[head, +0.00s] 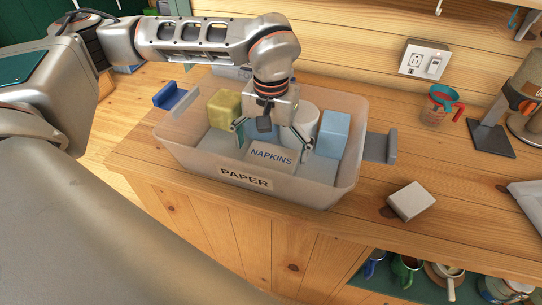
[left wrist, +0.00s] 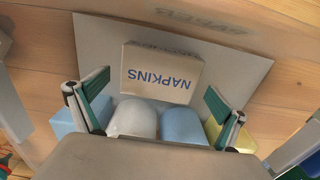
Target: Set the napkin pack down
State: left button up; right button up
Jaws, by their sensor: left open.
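The napkin pack (head: 271,156), a beige block with blue "NAPKINS" lettering, lies inside the translucent bin (head: 310,191) labelled "PAPER", near its front wall. It also shows in the left wrist view (left wrist: 160,73), lying flat on the bin floor. My left gripper (head: 273,138) reaches down into the bin from above. Its fingers are spread wide and empty, with the pack ahead of them and apart from both. My right gripper is not in view.
The bin also holds a yellow pack (head: 224,109), a white roll (head: 306,118) and a light blue pack (head: 332,134) along its back. On the counter, a small white box (head: 410,201) and a red-handled measuring cup (head: 437,106) stand to the right. Counter between them is clear.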

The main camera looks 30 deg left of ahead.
aim_at(271, 157)
pick_arm(q)
notch_tip(271, 157, up, 9)
jog(key=shift+r, duration=0.15)
dwell(0.5)
jog(key=shift+s, duration=0.1)
